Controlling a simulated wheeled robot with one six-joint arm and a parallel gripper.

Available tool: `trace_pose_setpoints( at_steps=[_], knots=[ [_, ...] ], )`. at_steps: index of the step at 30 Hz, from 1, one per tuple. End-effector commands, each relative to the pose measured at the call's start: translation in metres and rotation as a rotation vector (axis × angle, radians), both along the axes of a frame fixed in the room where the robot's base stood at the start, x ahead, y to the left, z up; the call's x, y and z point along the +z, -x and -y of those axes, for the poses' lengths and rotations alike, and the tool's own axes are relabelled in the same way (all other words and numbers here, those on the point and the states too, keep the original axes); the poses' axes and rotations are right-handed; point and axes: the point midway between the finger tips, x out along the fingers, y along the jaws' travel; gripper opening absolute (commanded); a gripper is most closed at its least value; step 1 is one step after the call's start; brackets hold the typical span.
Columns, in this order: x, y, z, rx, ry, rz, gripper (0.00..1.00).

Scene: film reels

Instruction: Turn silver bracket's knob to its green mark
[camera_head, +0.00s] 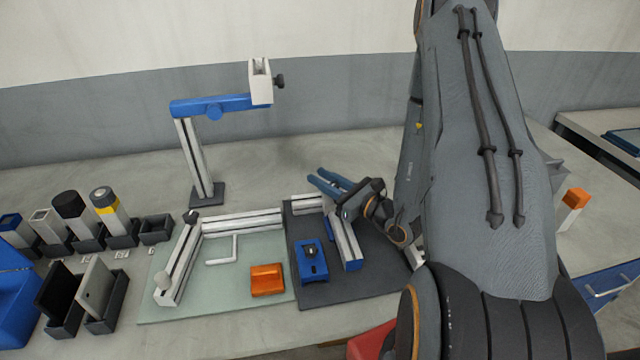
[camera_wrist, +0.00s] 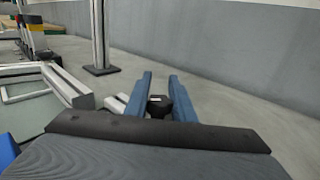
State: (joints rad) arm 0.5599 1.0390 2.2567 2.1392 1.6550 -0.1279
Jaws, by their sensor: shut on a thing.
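A silver rail bracket (camera_head: 345,243) stands on the dark mat, with a shorter silver piece (camera_head: 305,204) at the mat's back edge. My gripper (camera_head: 318,178) is over the back of this mat, its blue fingers pointing left. In the wrist view my gripper (camera_wrist: 161,78) has its fingers on either side of a black knob (camera_wrist: 156,101) with a small pale mark. It is shut on this knob. The head view hides the knob behind the fingers. I cannot make out a green mark in either view.
A blue bracket (camera_head: 312,268) with a black knob and an orange block (camera_head: 267,280) lie nearby. A tall post (camera_head: 194,160) carries a blue arm at the back. Silver rails (camera_head: 242,223) frame the pale mat. Several holders stand at left.

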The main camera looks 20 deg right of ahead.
Motion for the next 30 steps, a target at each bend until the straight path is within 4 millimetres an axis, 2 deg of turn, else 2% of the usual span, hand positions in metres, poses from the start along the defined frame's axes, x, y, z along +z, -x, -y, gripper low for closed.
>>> trace_pose_setpoints(
  at_steps=[6, 12, 30],
  knots=[
    [-0.002, -0.003, 0.005, -0.185, 0.0, -0.002, 0.0],
    [-0.001, -0.004, 0.01, -0.293, 0.001, 0.0, 0.0],
    [-0.002, -0.005, 0.018, -0.472, 0.003, 0.0, 0.0]
  ],
)
